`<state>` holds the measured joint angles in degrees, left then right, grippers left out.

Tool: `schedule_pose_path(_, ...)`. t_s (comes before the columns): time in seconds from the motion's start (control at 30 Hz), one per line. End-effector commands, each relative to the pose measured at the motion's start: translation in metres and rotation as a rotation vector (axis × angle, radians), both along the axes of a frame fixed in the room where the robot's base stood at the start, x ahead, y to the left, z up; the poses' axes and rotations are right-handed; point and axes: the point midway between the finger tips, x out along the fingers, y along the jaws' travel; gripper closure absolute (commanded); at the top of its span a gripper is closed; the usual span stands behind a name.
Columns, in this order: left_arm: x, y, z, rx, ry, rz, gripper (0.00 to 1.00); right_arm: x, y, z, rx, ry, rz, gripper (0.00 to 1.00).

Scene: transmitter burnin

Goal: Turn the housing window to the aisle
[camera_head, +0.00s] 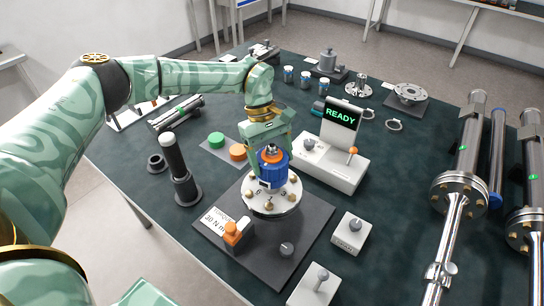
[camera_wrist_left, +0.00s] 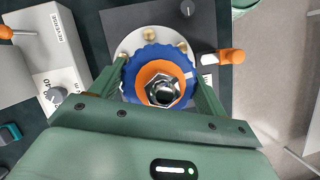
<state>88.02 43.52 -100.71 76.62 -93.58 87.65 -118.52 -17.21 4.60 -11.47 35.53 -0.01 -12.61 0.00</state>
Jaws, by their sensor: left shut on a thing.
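The blue housing (camera_head: 273,172) stands upright on a round white flange (camera_head: 270,203) with brass bolts, over a dark grey base plate (camera_head: 309,216). An orange ring and a metal nut top it. A small pale-framed patch, perhaps the window, shows low on its near-left side in the head view. My left gripper (camera_head: 271,154) comes down from above and is shut on the housing, one finger on each side. In the left wrist view the housing (camera_wrist_left: 142,60) sits between the fingers. My right gripper is not in view.
A white box with a READY screen (camera_head: 341,115) stands close behind the housing to the right. A dark post (camera_head: 177,165) stands left. Long metal tubes (camera_head: 466,150) lie at right.

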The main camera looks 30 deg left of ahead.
Motion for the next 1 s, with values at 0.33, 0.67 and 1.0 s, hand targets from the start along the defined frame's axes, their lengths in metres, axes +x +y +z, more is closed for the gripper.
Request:
schedule_pose_path(0.33, -0.001, 0.0, 0.0, 0.001, 0.002, 0.001, 0.0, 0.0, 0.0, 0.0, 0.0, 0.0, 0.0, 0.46)
schedule_pose_path(0.67, 0.01, 0.016, 0.048, 0.0, -0.003, 0.004, 0.0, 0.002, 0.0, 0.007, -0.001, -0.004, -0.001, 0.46)
schedule_pose_path(1.0, 0.027, 0.045, 0.128, 0.002, -0.001, 0.002, 0.0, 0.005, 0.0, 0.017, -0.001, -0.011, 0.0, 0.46)
